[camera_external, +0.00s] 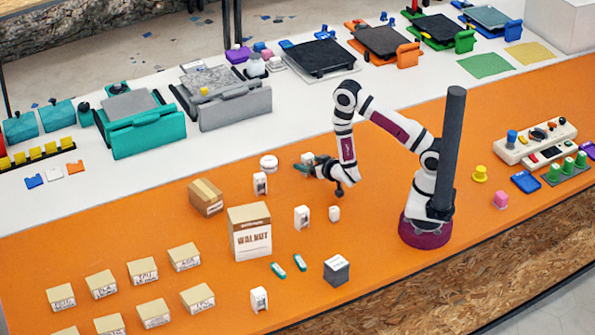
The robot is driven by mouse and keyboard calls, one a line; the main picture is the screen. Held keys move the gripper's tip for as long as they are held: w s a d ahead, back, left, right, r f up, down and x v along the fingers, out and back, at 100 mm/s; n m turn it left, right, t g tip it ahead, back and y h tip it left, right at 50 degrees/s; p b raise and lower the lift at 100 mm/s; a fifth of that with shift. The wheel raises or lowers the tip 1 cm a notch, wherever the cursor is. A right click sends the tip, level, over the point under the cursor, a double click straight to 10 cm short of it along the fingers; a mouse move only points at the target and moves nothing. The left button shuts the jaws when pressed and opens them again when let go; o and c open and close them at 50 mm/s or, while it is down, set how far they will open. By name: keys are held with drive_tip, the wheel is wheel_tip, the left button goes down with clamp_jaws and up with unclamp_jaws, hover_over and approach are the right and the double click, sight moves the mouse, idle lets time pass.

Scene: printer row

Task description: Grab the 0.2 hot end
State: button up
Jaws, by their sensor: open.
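My gripper (303,168) is open, above the orange table left of my base, pointing left in the picture. Its tips are small and partly blurred here, with a teal part and a small white thing (308,158) close by. I cannot tell whether the white thing touches the jaws. No 0.2 marking is readable, so I cannot tell which thing is the 0.2 hot end.
White pieces (260,183) (302,217) (259,299) and a grey cube (337,270) stand around. Several labelled boxes (143,271) fill the front left. Printers (147,132) line the white strip behind.

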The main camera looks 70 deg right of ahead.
drive_tip(key=shift+w+d+f, duration=0.2)
drive_tip(key=shift+w+d, duration=0.05)
drive_tip(key=shift+w, duration=0.1)
clamp_jaws()
drive_tip(key=shift+r, duration=0.1)
